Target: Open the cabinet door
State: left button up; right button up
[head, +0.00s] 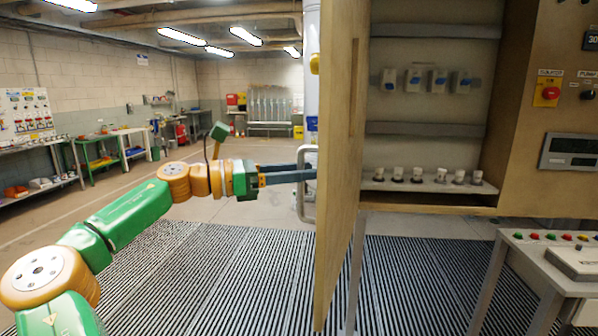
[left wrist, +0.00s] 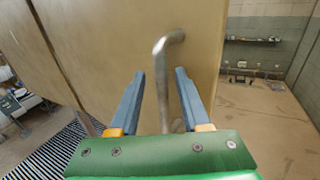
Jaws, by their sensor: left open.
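The wooden cabinet door (head: 339,150) stands swung well out from the cabinet (head: 430,130), and the interior shows. The door's outer face (left wrist: 110,50) fills much of the left wrist view. A metal bar handle (head: 308,210) sticks out from that face; it also shows in the left wrist view (left wrist: 163,75). My left gripper (head: 305,172) is at the handle on the door's outer side. In the left wrist view its two blue fingers (left wrist: 160,85) are open, one on each side of the handle, with gaps. My right gripper is not in view.
Inside the cabinet are several switches (head: 413,80) and a shelf with several small white-topped parts (head: 416,174). A metal table with buttons (head: 535,250) stands at the right. Striped floor grating (head: 230,275) lies below, with free floor at the left.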

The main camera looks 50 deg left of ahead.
pick_arm(q)
jog(key=b+v, duration=0.3)
jog(key=v, duration=0.4)
jog(key=shift+b, duration=0.35)
jog(key=shift+s, duration=0.1)
